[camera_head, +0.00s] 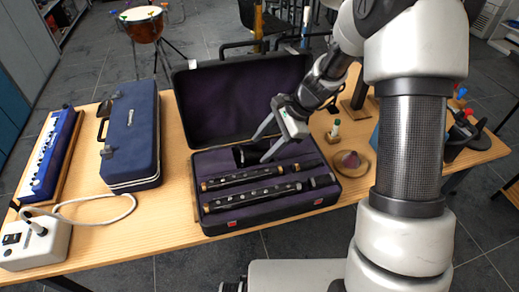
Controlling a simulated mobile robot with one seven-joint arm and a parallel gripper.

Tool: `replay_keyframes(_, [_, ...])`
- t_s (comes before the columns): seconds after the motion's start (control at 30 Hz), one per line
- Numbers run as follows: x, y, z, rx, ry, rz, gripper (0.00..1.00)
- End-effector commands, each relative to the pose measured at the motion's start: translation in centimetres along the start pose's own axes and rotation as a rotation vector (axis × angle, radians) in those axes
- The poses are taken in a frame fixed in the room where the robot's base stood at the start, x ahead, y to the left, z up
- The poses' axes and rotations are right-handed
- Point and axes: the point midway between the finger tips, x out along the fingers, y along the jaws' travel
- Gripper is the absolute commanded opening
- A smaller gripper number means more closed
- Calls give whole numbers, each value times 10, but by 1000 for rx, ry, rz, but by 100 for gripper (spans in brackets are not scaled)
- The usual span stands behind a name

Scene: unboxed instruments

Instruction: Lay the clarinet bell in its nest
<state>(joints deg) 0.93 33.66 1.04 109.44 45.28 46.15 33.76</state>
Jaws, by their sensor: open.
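The open clarinet case (212,221) lies on the wooden table, with a purple lining and its lid raised at the back. The black clarinet bell (243,155) lies on its side in the rear part of the case, left of its middle. My gripper (259,149) is over the rear of the case, at the right side of the bell, fingers apart and pointing down-left. One finger reaches close to the bell; I cannot tell if they touch. The nest under the bell is hidden, so how deep it sits is unclear.
Two long black clarinet joints (240,178) and shorter pieces lie in the case. A closed blue case (131,135), a blue keyed instrument (49,160) and a white box with a cable (36,246) are left.

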Motion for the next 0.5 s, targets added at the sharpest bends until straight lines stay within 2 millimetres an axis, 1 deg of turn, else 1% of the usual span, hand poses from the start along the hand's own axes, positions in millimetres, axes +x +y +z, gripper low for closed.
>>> replay_keyframes(0.03, [-18, -2, 0, 0, 4, -5, 55])
replay_keyframes(0.2, [-60, -1, 1, 1, 3, -3, 55])
replay_keyframes(0.3, [-85, -1, 0, 2, 4, -4, 55])
replay_keyframes(0.5, [-123, 0, 0, 2, 2, -1, 55])
